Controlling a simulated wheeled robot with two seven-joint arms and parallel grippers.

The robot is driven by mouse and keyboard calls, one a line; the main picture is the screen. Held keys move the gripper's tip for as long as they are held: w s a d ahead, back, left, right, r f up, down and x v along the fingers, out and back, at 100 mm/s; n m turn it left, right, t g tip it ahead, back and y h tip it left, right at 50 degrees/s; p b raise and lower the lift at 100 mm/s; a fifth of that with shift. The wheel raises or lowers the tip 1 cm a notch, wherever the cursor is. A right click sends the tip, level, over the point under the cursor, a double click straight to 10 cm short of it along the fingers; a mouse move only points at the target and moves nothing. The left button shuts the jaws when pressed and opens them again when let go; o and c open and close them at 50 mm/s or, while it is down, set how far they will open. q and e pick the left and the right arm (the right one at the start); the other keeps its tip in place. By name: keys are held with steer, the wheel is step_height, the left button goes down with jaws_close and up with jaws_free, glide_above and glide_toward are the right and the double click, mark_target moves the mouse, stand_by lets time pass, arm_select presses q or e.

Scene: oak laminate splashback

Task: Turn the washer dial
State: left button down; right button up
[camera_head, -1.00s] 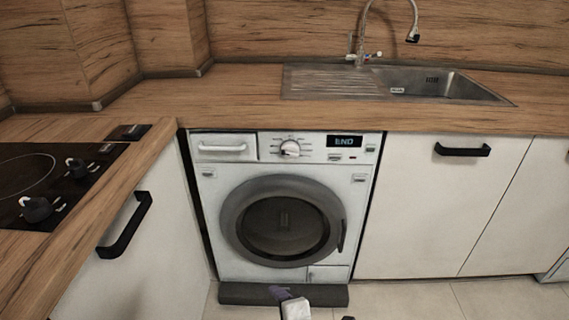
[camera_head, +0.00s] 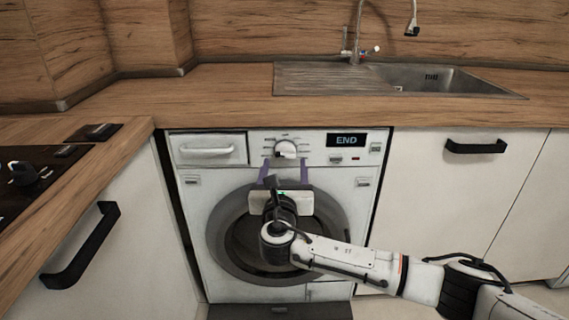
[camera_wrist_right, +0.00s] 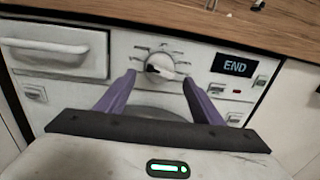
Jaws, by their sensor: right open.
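The washer (camera_head: 192,220) stands under the counter, its display (camera_head: 346,140) reading END. Its white round dial (camera_head: 286,149) sits on the upper panel, left of the display. In the right wrist view the dial (camera_wrist_right: 160,66) shows a dark pointer mark turned to the left. My right gripper (camera_head: 284,168) is open just below the dial in the head view. In the right wrist view its two purple fingers (camera_wrist_right: 160,83) stand apart, one at each side below the dial, with nothing between them. I cannot tell whether they touch the panel. My left gripper is not in view.
A detergent drawer (camera_head: 207,150) is left of the dial. The wooden counter (camera_head: 220,97) overhangs just above the panel, with a sink (camera_head: 440,81) in it. Black cabinet handles (camera_head: 476,147) stick out at right and on the left cabinet (camera_head: 80,247).

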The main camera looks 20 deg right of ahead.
mark_target(285, 158)
steer(key=x, duration=0.3)
steer(key=shift+w+d+b, duration=0.1)
steer(key=shift+w+b, duration=0.25)
steer(key=shift+b, duration=0.05)
steer(key=shift+w+d, duration=0.1)
steer(key=shift+w, duration=0.2)
steer(key=c, duration=1)
